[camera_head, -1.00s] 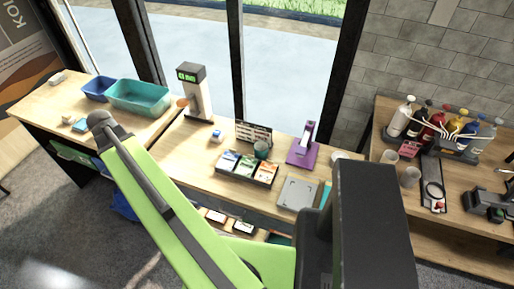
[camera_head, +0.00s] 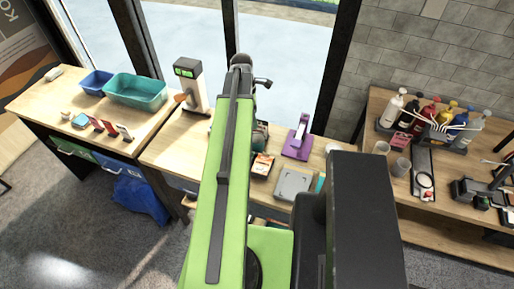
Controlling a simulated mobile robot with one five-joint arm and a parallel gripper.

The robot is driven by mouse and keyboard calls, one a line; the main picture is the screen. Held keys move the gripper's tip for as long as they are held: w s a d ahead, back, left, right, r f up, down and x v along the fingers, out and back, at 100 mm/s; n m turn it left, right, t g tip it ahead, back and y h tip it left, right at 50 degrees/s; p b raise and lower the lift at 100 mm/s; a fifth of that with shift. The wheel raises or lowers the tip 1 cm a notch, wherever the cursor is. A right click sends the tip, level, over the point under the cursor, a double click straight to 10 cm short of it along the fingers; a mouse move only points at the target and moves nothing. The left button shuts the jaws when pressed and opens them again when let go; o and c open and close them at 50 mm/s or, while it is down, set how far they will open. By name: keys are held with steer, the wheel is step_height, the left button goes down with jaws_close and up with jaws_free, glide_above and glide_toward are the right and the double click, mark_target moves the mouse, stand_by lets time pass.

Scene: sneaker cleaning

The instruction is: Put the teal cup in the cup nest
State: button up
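A small part of what looks like the teal cup (camera_head: 262,130) shows just right of my green arm, at the back of the middle table. The arm hides the rest of it, so I cannot tell whether it stands free or is touched. My gripper is not seen; my raised arm link covers the area where it could be. I cannot make out a cup nest for certain.
A purple stand (camera_head: 297,146) and a grey scale-like plate (camera_head: 292,184) are right of the arm. A grey device with a green display (camera_head: 190,85) stands left. A teal basin (camera_head: 136,92) is on the left table.

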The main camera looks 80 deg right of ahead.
steer(key=b, duration=0.9)
glide_toward(257, 140)
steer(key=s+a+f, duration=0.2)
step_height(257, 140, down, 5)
steer(key=b, duration=0.5)
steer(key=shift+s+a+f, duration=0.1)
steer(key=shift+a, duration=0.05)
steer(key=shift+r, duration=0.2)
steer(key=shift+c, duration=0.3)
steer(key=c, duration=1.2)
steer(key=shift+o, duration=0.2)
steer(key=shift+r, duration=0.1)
